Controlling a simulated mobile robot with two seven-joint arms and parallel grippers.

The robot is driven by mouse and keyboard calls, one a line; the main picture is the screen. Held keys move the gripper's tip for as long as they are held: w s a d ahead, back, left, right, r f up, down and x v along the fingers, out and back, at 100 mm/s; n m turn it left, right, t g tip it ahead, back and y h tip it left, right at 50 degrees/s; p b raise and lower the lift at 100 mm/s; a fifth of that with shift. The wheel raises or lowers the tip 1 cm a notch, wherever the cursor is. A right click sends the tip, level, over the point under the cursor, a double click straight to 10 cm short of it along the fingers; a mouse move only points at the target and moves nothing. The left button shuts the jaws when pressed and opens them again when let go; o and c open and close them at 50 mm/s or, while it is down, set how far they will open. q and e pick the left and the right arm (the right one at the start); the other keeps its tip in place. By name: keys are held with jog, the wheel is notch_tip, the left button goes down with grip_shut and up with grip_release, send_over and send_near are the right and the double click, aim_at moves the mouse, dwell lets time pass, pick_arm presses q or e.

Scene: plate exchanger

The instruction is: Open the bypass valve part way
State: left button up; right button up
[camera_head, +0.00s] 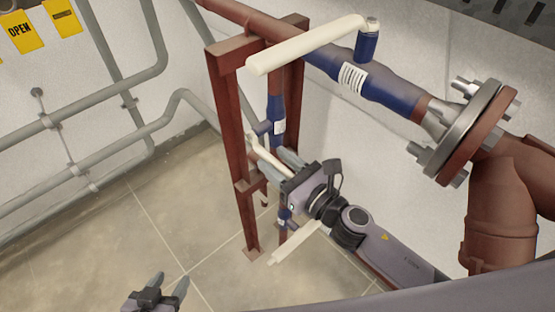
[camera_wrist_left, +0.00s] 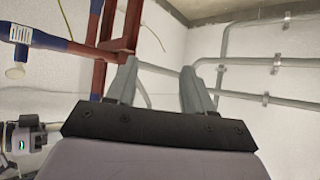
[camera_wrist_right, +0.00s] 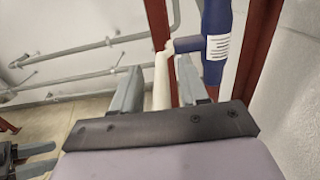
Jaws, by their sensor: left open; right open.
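A blue valve (camera_head: 277,115) with a white label sits on the vertical pipe between red posts; its cream lever (camera_head: 262,150) slants down to the right. My right gripper (camera_head: 276,164) is open, with this lever between its fingers. The right wrist view shows the lever (camera_wrist_right: 161,80) between the fingers (camera_wrist_right: 160,78) and the blue valve (camera_wrist_right: 216,45) beyond; contact cannot be told. My left gripper (camera_head: 169,283) is open and empty over the floor, low in the head view; its fingers (camera_wrist_left: 158,75) show apart. Which valve is the bypass is not marked.
A larger blue valve (camera_head: 375,85) on the upper pipe has a long cream lever (camera_head: 310,45). A lower blue valve (camera_head: 286,216) has a cream lever (camera_head: 297,243) beneath my right arm. A bolted flange (camera_head: 465,130) stands right. Yellow tags (camera_head: 20,31) hang upper left; floor is clear left.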

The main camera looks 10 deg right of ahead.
jog(key=shift+w+a, duration=0.1)
